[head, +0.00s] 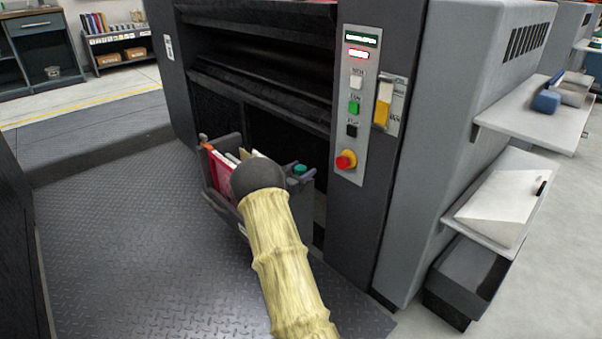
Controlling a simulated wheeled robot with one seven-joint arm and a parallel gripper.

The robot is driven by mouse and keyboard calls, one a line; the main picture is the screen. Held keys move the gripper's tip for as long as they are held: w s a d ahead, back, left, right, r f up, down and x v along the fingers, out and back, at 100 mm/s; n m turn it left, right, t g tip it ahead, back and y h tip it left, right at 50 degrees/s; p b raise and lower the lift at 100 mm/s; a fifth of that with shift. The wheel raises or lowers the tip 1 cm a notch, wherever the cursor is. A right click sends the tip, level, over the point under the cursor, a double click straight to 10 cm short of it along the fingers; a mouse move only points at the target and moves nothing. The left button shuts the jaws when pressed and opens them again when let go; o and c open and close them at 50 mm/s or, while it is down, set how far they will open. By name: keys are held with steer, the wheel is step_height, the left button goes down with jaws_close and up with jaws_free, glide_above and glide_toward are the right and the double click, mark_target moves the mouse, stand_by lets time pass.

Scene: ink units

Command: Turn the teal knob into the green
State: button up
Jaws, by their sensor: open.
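A small teal knob (300,169) sits on top of the right end of a dark grey ink unit (307,190), low on the front of the press. It is just right of my arm's dark rounded wrist. The knob is too small to read its pointer, and no green zone can be made out beside it. My arm, in a cream sleeve, reaches in from the bottom and covers the middle of the unit. My gripper is hidden beyond the dark wrist, so its jaws and their distance from the knob do not show.
A red panel (222,177) stands at the unit's left end. A control panel (356,105) with buttons and a red emergency stop (346,160) is up to the right. Shelves (530,115) jut out further right. The tread-plate floor (130,230) at left is clear.

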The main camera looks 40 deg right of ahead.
steer(key=c, duration=1)
steer(key=shift+o, duration=0.2)
steer(key=shift+n+t+p, duration=0.35)
steer(key=shift+n+t, duration=0.25)
steer(key=shift+t, duration=0.2)
steer(key=n+t+y+p, duration=0.1)
steer(key=n+t+y, duration=0.1)
steer(key=t, duration=0.1)
steer(key=n+t+y+p, duration=0.1)
steer(key=n+t+y, duration=0.5)
steer(key=t, duration=0.1)
steer(key=shift+s+d+y, duration=0.1)
steer(key=shift+y, duration=0.2)
steer(key=n+t+y+p, duration=0.1)
steer(key=n+y+p, duration=0.1)
steer(key=y, duration=0.1)
steer(key=n+t+y+p, duration=0.1)
steer(key=n+y, duration=0.1)
steer(key=y, duration=0.2)
steer(key=shift+r+n+p, duration=0.15)
steer(key=shift+n+p, duration=0.2)
steer(key=shift+n, duration=0.05)
steer(key=shift+n+y+p, duration=1.15)
steer(key=shift+n+y, duration=0.85)
steer(key=shift+y, duration=1)
